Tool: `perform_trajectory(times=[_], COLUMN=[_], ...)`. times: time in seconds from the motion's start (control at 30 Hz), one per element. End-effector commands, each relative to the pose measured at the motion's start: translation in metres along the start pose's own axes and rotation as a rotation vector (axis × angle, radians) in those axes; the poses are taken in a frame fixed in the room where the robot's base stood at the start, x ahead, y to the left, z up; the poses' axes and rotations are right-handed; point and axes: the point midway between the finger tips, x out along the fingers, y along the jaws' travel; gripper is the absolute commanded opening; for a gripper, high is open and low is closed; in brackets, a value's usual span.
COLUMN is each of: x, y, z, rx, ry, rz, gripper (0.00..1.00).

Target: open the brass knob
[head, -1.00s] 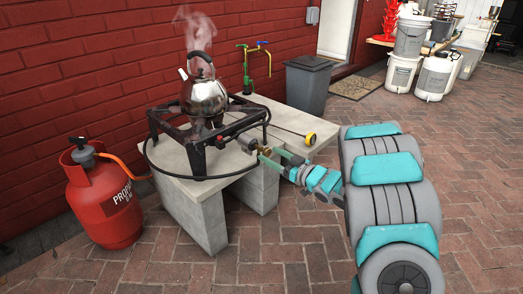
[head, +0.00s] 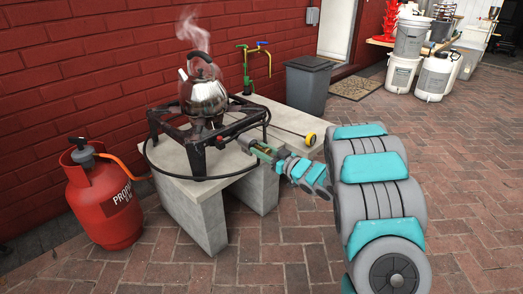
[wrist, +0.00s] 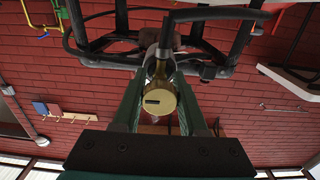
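The brass knob (wrist: 158,104) has a round, flat face with a dark slot-like mark. In the wrist view it sits in the middle, between the two green fingers of my gripper (wrist: 164,85). One finger is on each side of it, very close; I cannot make out firm contact on both sides. In the head view my gripper (head: 262,150) reaches in from the right at the burner's front corner, and its fingers mostly hide the knob there. The fingers look spread around the knob.
A steaming kettle (head: 204,97) stands on the black burner frame (head: 190,158), on a concrete slab (head: 180,189). A black hose loops close to my gripper. A red propane tank (head: 104,205) stands left. A yellow-rimmed dial (head: 310,139) lies right. Brick paving in front is clear.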

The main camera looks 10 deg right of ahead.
Motion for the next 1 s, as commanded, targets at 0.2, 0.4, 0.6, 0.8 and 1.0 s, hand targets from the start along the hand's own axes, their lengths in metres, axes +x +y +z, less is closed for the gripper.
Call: perform_trajectory(times=[0.2, 0.4, 0.6, 0.8, 1.0], x=[0.0000, 0.0000, 0.0000, -0.0001, -0.0002], y=[0.0000, -0.0002, -0.0002, 0.0001, 0.0003], z=[-0.0001, 0.0000, 0.0002, 0.0010, 0.0024], rx=[0.000, 0.000, -0.004, -0.048, -0.165], ry=[0.000, 0.000, 0.000, 0.000, 0.000], rz=[0.000, -0.001, -0.001, 0.000, 0.000], gripper=[0.16, 0.00, 0.00, 0.00, 0.00])
